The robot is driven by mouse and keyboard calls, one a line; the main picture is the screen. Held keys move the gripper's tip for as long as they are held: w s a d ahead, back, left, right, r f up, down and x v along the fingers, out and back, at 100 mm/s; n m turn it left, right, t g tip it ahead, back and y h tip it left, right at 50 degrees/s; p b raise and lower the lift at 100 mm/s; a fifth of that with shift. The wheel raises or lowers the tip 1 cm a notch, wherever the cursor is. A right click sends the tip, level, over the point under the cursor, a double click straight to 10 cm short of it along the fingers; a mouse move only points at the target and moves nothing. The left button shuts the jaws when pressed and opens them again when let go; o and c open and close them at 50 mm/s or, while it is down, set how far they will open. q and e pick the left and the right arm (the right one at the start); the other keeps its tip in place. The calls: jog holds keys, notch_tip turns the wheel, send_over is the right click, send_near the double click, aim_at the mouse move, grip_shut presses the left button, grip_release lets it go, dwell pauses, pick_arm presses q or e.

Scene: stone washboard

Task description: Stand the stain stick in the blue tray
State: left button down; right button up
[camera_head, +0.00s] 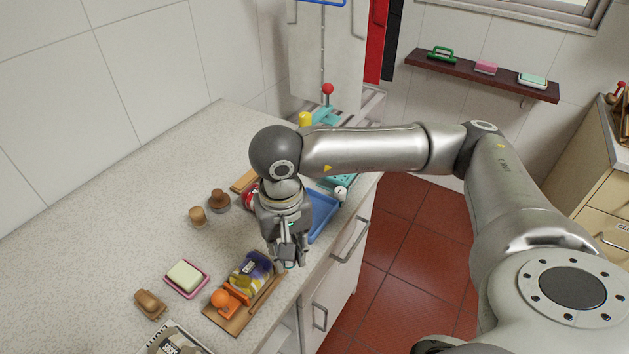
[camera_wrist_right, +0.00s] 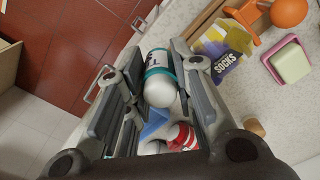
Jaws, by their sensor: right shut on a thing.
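My right gripper (camera_head: 287,252) hangs above the counter's front edge, pointing down. In the right wrist view the right gripper (camera_wrist_right: 153,92) has its fingers on either side of the stain stick (camera_wrist_right: 160,80), a white cylinder with teal bands and dark lettering, and is shut on it. In the head view the fingers mostly hide the stick. The blue tray (camera_head: 323,214) lies on the counter just behind and right of the gripper, partly covered by my arm. A small part of the blue tray (camera_wrist_right: 153,130) shows between the fingers in the wrist view. My left gripper is out of view.
A wooden board (camera_head: 225,319) near the gripper carries an orange-knobbed tool (camera_head: 222,299) and a purple-yellow socks pack (camera_head: 250,272). A soap in a pink dish (camera_head: 186,278) and brown wooden pieces stand to the left. A red-and-white item (camera_wrist_right: 183,136) sits near the tray.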

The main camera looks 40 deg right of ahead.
jog(key=w+d+m+p, duration=0.3)
jog(key=w+d+m, duration=0.1)
jog(key=m, duration=0.6)
jog(key=w+d+f+m+p, duration=0.1)
jog(key=w+d+m+p, duration=0.2)
jog(key=m, duration=0.8)
jog(key=w+d+f+m+p, duration=0.1)
jog(key=w+d+m+p, duration=0.2)
jog(key=m, duration=0.7)
jog(key=shift+w+d+p, duration=0.15)
jog(key=shift+w+d, duration=0.5)
jog(key=shift+d, duration=0.2)
jog(key=shift+w+d+p, duration=0.15)
jog(key=shift+w+d, duration=0.5)
jog(key=shift+d, duration=0.2)
jog(key=shift+f+b, duration=1.75)
jog(key=shift+f, duration=1.2)
jog(key=o, duration=1)
